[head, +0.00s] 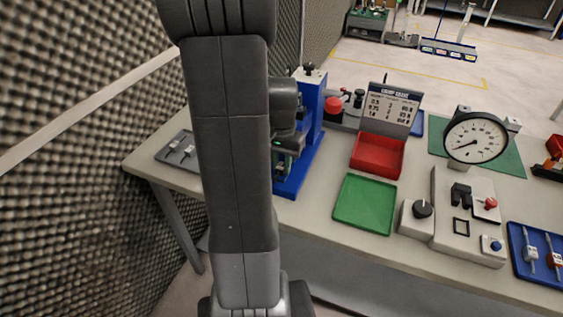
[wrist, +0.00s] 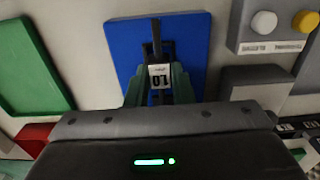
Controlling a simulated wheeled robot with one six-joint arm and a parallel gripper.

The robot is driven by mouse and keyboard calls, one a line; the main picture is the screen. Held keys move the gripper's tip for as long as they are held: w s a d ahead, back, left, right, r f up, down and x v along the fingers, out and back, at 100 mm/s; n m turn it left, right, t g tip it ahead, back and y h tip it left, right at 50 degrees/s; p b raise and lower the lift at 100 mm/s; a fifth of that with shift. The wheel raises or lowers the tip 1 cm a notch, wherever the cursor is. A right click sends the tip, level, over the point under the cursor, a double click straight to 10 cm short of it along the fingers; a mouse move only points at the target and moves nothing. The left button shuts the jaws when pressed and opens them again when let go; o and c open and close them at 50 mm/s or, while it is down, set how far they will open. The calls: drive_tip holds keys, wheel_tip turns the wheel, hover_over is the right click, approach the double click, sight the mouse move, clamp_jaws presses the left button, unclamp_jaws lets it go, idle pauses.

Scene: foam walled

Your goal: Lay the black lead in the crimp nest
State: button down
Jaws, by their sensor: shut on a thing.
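In the wrist view my gripper (wrist: 158,84) has its green fingers closed on the black lead. The lead's white printed tag (wrist: 160,76) sits between the fingers, and a dark shaft (wrist: 156,38) extends past it over a blue plate (wrist: 190,40). In the head view my arm hides most of the gripper; its greenish fingers show low at the blue press (head: 312,125), over the base. The crimp nest cannot be told clearly from the dark parts near the tag. Whether the lead touches the plate cannot be told.
A green tray (head: 364,205) and red bin (head: 378,155) stand right of the press. A grey tray (head: 178,152) with leads lies left. A dial gauge (head: 475,138) and blue tray (head: 518,240) are farther right. The wrist view shows a box with white and yellow knobs (wrist: 268,45).

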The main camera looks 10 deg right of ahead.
drive_tip(key=shift+f+b, duration=0.4)
drive_tip(key=shift+f, duration=0.1)
drive_tip(key=c, duration=1.2)
unclamp_jaws()
wheel_tip(320, 180, up, 14)
wheel_tip(320, 180, down, 14)
drive_tip(key=shift+r, duration=0.1)
drive_tip(key=shift+r+p, duration=0.2)
drive_tip(key=shift+p, duration=0.1)
